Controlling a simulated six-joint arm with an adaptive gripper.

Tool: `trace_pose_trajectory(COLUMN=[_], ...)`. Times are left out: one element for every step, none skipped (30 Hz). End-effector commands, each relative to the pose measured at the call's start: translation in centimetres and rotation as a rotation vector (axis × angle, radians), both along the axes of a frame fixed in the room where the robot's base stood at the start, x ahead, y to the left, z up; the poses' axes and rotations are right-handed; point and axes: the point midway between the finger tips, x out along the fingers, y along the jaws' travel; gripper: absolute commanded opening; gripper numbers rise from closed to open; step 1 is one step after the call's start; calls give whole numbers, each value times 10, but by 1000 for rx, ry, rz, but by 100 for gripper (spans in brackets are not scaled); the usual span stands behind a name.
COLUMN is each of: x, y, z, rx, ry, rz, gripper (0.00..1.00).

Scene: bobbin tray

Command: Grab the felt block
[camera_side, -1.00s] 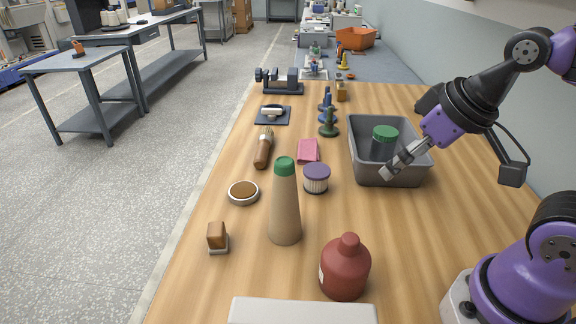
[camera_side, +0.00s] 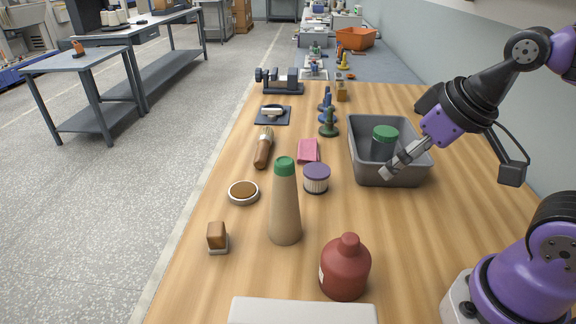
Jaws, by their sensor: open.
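A small pink block (camera_side: 308,150) lies flat on the wooden table near the middle, left of the grey tray. A brown block with a grey base (camera_side: 217,237) stands at the table's left front. I cannot tell for sure which of these two is the felt block. My gripper (camera_side: 388,173) is open and points down and left over the front of the grey tray (camera_side: 388,178). It is to the right of the pink block, apart from it, and far from the brown block. Nothing shows between its fingers.
A green-lidded jar (camera_side: 384,142) stands in the tray. A purple-lidded jar (camera_side: 316,178), a tall green-capped bottle (camera_side: 284,205), a red bottle (camera_side: 345,268), a brush (camera_side: 263,148) and a round dish (camera_side: 243,193) stand or lie nearby. Green and blue pieces (camera_side: 328,122) stand behind the pink block.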

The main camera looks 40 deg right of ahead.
Motion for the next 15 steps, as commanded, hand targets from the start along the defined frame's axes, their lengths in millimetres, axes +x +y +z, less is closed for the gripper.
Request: trace_pose_trajectory(x=[0,0,0,0,0,0,1,3,6,10,15,22,30,37,49], y=[0,0,0,0,0,0,1,2,4,6,9,14,19,24,33], z=[0,0,0,0,0,0,1,1,3,4,5,8,9,11,12], rx=[0,0,0,0,0,3,7,17,38,62,90,138,180,226,292], ry=[0,0,0,0,0,0,1,2,6,10,16,26,35,47,65], rz=[0,0,0,0,0,-3,-10,-21,-48,-79,-117,-181,-239,-304,-399], gripper=[83,83,83,83,83,83,83,83,83,83,83,83,83,83,83])
